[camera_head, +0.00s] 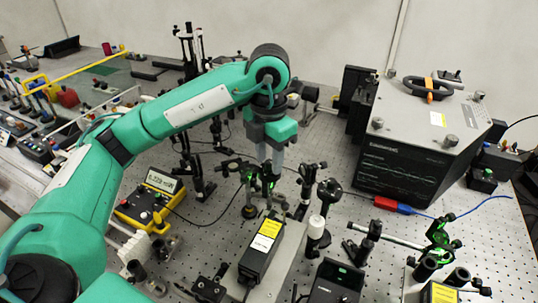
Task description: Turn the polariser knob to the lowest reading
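My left gripper (269,165) reaches in from the left and points down over the optics in the middle of the bench. Its two pale fingers come down at a dark optic mount (249,178) with a green glow. The polariser knob cannot be picked out clearly; the fingertips and the mounts overlap there. I cannot tell whether the fingers touch or grip anything. A yellow power meter (130,212) stands left of the gripper with a lit display (161,181); its reading looks like about 1.2 mW, but the digits are small. My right gripper is not in view.
A black-fronted instrument box (402,165) stands at the right. A black laser-like box (261,250) with a yellow label lies in front of the gripper. Several posts and mounts crowd the perforated bench (205,235). Green-lit optics (440,238) stand at the front right.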

